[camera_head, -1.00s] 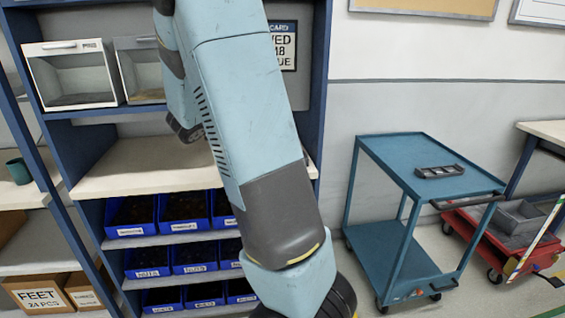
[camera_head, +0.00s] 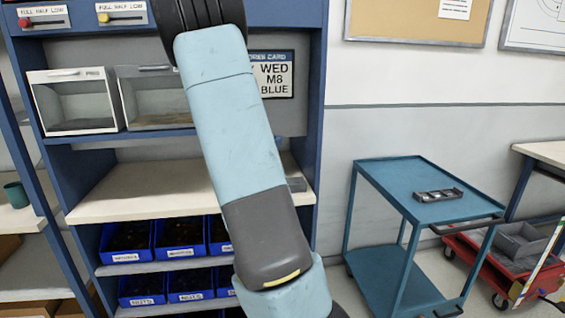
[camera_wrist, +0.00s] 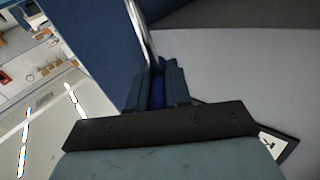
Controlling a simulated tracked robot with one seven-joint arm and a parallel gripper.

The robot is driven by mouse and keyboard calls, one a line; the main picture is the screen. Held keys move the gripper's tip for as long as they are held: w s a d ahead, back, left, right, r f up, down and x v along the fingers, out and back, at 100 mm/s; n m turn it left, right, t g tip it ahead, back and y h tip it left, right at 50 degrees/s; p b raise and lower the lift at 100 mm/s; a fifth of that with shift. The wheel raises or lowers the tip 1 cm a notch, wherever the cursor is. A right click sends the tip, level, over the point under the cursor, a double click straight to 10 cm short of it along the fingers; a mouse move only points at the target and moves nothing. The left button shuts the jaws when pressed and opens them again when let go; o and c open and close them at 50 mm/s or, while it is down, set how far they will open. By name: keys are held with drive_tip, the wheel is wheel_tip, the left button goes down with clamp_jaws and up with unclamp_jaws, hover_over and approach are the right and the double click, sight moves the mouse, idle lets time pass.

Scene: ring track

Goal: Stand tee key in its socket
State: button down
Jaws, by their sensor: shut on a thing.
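In the wrist view my gripper (camera_wrist: 158,88) is shut on the tee key (camera_wrist: 147,38). A shiny metal rod of it runs up and left from the fingers, and a dark blue part shows between them. The rod's far end is out of view. In the head view my arm crosses the shelving and the gripper is not seen. A small grey piece (camera_head: 295,181) shows partly behind my arm on the pale shelf; I cannot tell if it is the socket.
A blue trolley (camera_head: 372,170) stands right of the shelving with a small grey tray (camera_head: 438,195) on top. A red cart (camera_head: 490,270) is beyond it. Blue bins (camera_head: 180,237) sit below the pale worktop (camera_head: 110,195). Two clear-fronted boxes stand above it.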

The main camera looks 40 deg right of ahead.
drive_tip(key=s+d+f, duration=0.1)
drive_tip(key=d+f, duration=0.2)
drive_tip(key=f, duration=0.5)
drive_tip(key=shift+d, duration=0.25)
drive_tip(key=c, duration=1.1)
unclamp_jaws()
drive_tip(key=shift+w+r, duration=0.1)
drive_tip(key=shift+o, duration=0.2)
drive_tip(key=v, duration=1.2)
drive_tip(key=shift+r, duration=0.15)
